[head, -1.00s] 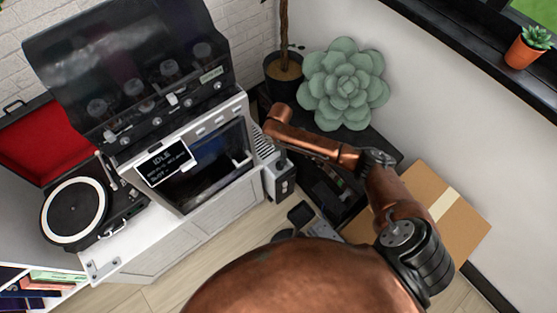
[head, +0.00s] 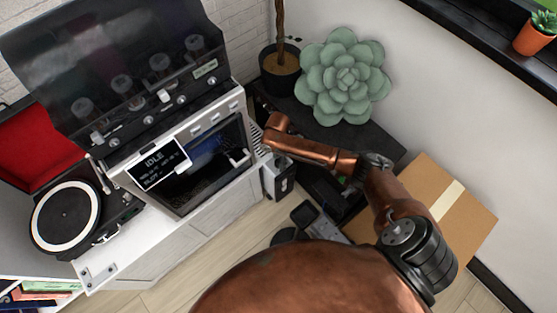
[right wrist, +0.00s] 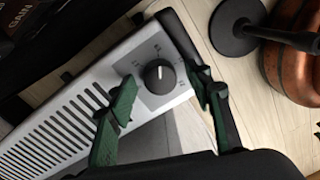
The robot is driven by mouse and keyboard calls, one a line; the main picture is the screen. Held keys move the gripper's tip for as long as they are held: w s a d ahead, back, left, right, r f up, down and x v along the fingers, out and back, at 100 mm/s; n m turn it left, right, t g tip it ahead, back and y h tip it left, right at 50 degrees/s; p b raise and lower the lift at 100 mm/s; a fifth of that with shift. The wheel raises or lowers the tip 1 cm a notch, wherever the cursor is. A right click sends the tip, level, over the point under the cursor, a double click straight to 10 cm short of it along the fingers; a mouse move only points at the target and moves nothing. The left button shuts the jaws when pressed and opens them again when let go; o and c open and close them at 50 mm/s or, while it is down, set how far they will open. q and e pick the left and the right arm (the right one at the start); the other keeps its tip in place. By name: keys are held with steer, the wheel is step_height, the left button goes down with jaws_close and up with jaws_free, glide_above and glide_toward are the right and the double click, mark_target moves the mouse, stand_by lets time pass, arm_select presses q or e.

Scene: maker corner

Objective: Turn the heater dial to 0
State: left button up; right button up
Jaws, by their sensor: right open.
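The heater (right wrist: 62,122) is a pale grey unit with dark vent slots, seen close in the right wrist view. Its round black dial (right wrist: 160,77) has a white mark pointing roughly to the top of the picture. Scale marks surround the dial, too small to read surely. My right gripper (right wrist: 164,82) is open, with one dark green-edged finger left of the dial and one to its right; I see no clear contact. In the head view the heater (head: 279,178) stands beside the white cabinet, partly seen, below my copper wrist. My left gripper is not in view.
A white cabinet (head: 215,205) with an "IDLE" screen (head: 158,165) stands left of the heater, with a turntable (head: 65,217) farther left. A succulent (head: 345,78) and a cardboard box (head: 465,207) are on the right. A round dark base (right wrist: 235,28) with a pole stands near the heater.

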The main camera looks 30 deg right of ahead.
steer(key=shift+c, duration=0.4)
steer(key=c, duration=1)
steer(key=shift+c, duration=0.2)
